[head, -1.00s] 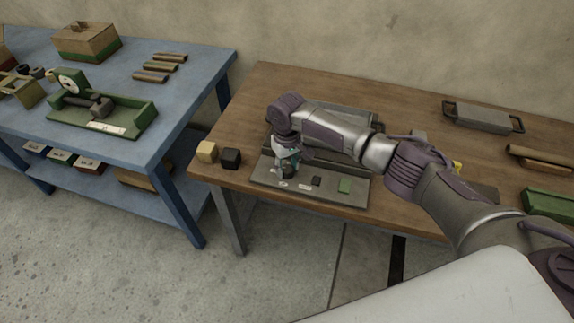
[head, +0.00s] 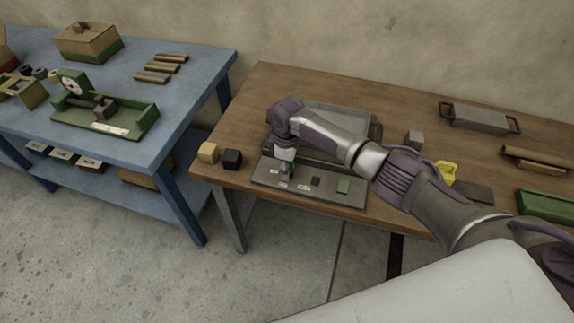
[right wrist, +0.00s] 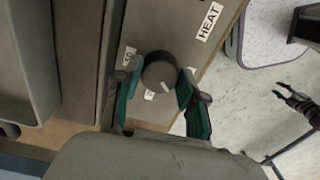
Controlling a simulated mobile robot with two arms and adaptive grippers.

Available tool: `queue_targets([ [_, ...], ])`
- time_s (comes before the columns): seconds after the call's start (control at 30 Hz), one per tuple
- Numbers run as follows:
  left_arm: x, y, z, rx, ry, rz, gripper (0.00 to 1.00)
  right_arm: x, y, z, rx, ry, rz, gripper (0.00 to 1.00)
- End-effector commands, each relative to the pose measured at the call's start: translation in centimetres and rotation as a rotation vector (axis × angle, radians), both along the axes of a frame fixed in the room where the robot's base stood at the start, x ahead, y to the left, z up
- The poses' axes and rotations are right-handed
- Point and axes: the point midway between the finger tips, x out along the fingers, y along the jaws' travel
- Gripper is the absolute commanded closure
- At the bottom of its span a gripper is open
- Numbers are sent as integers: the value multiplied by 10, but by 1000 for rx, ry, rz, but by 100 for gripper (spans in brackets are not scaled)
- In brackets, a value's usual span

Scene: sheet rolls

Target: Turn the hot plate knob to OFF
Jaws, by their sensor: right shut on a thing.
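The hot plate's grey front panel (head: 328,194) lies at the front of the brown table, with small white labels, a dark square and a green square on it. In the right wrist view the round dark knob (right wrist: 157,68) has a white pointer mark toward the lower right. A HEAT label (right wrist: 208,22) is on the panel; two smaller labels by the knob are partly hidden and unclear. My right gripper (right wrist: 157,82), also in the head view (head: 286,168), is shut on the knob, teal fingers on both sides. My left gripper (right wrist: 293,102) appears open, away over the floor.
A grey tray-like body (head: 345,117) stands behind the panel. A tan cube (head: 208,152) and a black cube (head: 232,158) sit at the table's left corner. A grey cube (head: 414,138) and a yellow object (head: 446,172) lie right of my arm. A blue table (head: 190,95) stands left.

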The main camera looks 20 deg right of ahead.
Motion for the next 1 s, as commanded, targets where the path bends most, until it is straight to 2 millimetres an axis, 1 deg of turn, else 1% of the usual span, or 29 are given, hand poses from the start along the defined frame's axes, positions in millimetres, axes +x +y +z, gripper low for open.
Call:
queue_targets([
  [0.3,0,0,3,0,0,0,60,1,0,1,1,-3,300,94],
  [0.6,0,0,3,0,0,1,60,1,1,1,2,-3,548,94],
  [0.8,0,0,2,0,0,1,60,1,1,1,3,-3,662,94],
  [1.0,0,0,2,0,0,1,60,1,1,1,3,-4,728,94],
])
